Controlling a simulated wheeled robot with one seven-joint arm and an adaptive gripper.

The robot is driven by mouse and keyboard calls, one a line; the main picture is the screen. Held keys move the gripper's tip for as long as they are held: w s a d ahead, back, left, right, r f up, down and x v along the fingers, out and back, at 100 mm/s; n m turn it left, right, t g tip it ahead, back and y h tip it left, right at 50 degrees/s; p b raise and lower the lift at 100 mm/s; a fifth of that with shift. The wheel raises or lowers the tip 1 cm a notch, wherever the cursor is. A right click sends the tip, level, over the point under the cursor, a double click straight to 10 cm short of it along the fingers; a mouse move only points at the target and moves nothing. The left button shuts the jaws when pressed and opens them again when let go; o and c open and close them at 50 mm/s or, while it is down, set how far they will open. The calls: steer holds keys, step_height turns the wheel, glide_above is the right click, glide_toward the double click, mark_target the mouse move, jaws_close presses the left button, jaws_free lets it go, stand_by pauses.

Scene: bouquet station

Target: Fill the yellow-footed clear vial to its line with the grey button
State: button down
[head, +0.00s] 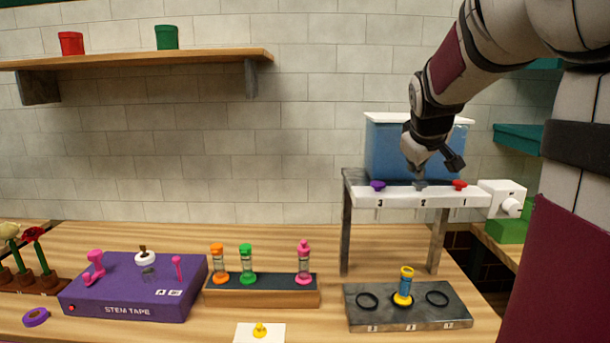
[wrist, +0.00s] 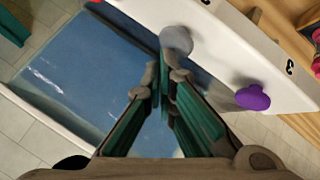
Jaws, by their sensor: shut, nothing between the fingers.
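The yellow-footed vial (head: 403,286) stands at the middle ring of the dark grey base plate (head: 365,318), below the dispenser shelf. It has a yellow top and looks slightly tilted; its fill level and line are too small to read. The grey button (head: 420,185) is the middle one on the white shelf front, above the number 2, and also shows in the wrist view (wrist: 176,40). My gripper (head: 418,174) is shut and empty, its tips right at the grey button. Whether they touch it I cannot tell.
A purple button (head: 377,185) and a red button (head: 459,184) flank the grey one. A blue tank (head: 390,150) stands behind them. A white box with a knob (head: 502,198) is at right. A rack (head: 262,297) with several vials and a purple stem-tape box (head: 130,290) stand left.

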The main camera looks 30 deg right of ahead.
steer(key=shift+r, duration=0.5)
steer(key=shift+r+p, duration=1.5)
steer(key=shift+r, duration=1)
steer(key=y, duration=0.1)
glide_toward(416, 182)
steer(key=w+a+r, duration=0.2)
steer(key=w+a, duration=0.2)
steer(key=a, duration=0.1)
steer(key=s+a+f+y, duration=0.2)
steer(key=s+a, duration=0.1)
steer(key=a, duration=0.7)
steer(key=s+a+f+y, duration=0.2)
steer(key=s+a+f, duration=0.2)
steer(key=s+a, duration=0.3)
steer(key=s+a+f+n+y, duration=0.1)
steer(key=s+a+f+y, duration=0.1)
steer(key=s+a+f, duration=0.2)
steer(key=s+a, duration=0.3)
steer(key=a, duration=0.3)
steer(key=shift+s+a+f+g, duration=0.15)
steer(key=shift+a+f+g, duration=0.05)
steer(key=shift+f+g, duration=0.15)
